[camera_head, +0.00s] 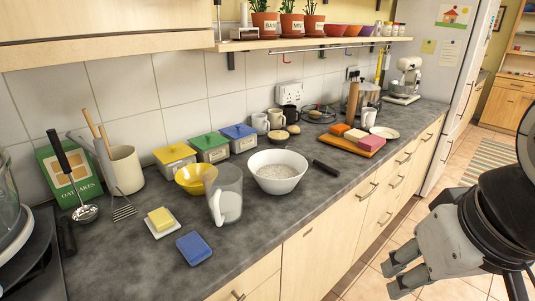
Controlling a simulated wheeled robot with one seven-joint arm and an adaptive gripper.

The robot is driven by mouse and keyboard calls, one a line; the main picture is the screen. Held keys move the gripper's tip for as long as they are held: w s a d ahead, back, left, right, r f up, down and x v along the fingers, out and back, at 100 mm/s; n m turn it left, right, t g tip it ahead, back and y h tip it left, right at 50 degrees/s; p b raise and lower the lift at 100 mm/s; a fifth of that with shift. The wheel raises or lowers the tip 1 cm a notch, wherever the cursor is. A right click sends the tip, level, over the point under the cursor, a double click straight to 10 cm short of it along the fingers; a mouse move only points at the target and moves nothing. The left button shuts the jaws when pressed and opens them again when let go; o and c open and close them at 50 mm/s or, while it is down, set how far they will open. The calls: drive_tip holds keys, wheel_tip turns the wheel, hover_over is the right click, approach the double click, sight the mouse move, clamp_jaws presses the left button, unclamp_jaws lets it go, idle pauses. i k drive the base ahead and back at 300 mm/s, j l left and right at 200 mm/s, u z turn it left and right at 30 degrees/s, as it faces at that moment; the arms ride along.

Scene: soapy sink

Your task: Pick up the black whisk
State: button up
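I cannot make out a clear black whisk. A long black-handled utensil (66,165) leans by the green box at the left; its round metal end looks like a ladle. A short black elongated item (326,167) lies on the counter right of the white bowl; its kind is hard to tell. Another dark item (66,238) lies at the left, beside the dark appliance. My gripper (391,281) is at the lower right, over the floor in front of the cabinets and away from the counter. Its two fingers are apart with nothing between them.
The grey counter (262,222) has clear room near its front edge. On it stand a white bowl (277,172), a clear jug (226,193), a blue sponge (194,248), a butter dish (162,222) and a utensil crock (125,169). A shelf (300,43) hangs above.

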sight(336, 173)
drive_tip(key=i+l+u, duration=0.15)
drive_tip(key=i+l, duration=0.2)
drive_tip(key=i+l+u, duration=0.15)
drive_tip(key=i+l, duration=0.25)
drive_tip(key=i+l+u, duration=0.15)
drive_tip(key=i+l, duration=0.15)
drive_tip(key=l, duration=0.2)
drive_tip(key=i+l+u, duration=0.15)
drive_tip(key=i+l, duration=0.2)
drive_tip(key=l, duration=0.1)
